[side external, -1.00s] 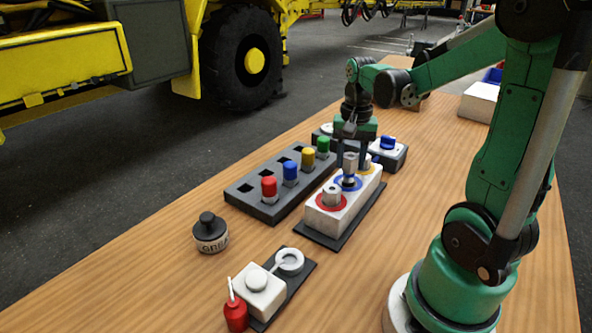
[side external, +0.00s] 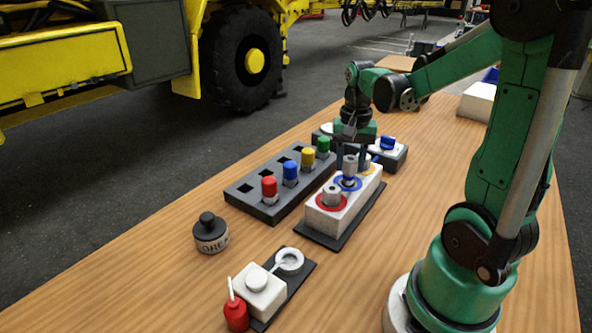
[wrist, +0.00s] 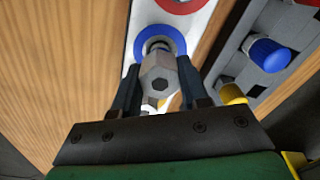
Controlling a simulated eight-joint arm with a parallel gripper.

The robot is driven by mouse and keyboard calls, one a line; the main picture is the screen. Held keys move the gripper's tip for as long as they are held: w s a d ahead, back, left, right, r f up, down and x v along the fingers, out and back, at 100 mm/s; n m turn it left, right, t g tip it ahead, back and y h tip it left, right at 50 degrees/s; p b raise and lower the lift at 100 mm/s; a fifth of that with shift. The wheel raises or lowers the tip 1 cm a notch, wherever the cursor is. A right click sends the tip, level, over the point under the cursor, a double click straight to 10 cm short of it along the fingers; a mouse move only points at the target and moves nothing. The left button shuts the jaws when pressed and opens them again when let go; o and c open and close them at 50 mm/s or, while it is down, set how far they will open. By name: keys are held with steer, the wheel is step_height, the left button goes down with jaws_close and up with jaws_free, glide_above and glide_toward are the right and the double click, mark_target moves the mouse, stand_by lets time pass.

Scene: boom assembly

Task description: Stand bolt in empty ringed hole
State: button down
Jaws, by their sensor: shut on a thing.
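My gripper (side external: 361,158) is over the white block (side external: 318,218), fingers pointing down. In the wrist view its fingers (wrist: 158,76) are shut on a grey bolt (wrist: 156,68) with a hex socket in its head. The bolt is upright at the blue ring (wrist: 141,38), its lower end at the ring's hole; how deep it sits is hard to tell. The held bolt also shows in the side view (side external: 350,165). Another grey bolt (side external: 332,194) stands in the red ring (side external: 324,206). The yellow ring (side external: 369,168) is partly hidden behind my gripper.
A dark rack (side external: 245,196) with red, blue, yellow and green capped pieces stands left of the block. A black-topped jar (side external: 210,233) and a white fixture with a red bottle (side external: 236,315) are nearer. A blue-knobbed box (side external: 388,147) is behind. The front left table is clear.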

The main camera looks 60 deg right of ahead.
steer(key=shift+f, duration=0.1)
steer(key=shift+f, duration=0.75)
steer(key=shift+f, duration=0.1)
steer(key=shift+c, duration=1.8)
jaws_free()
steer(key=shift+r, duration=3.55)
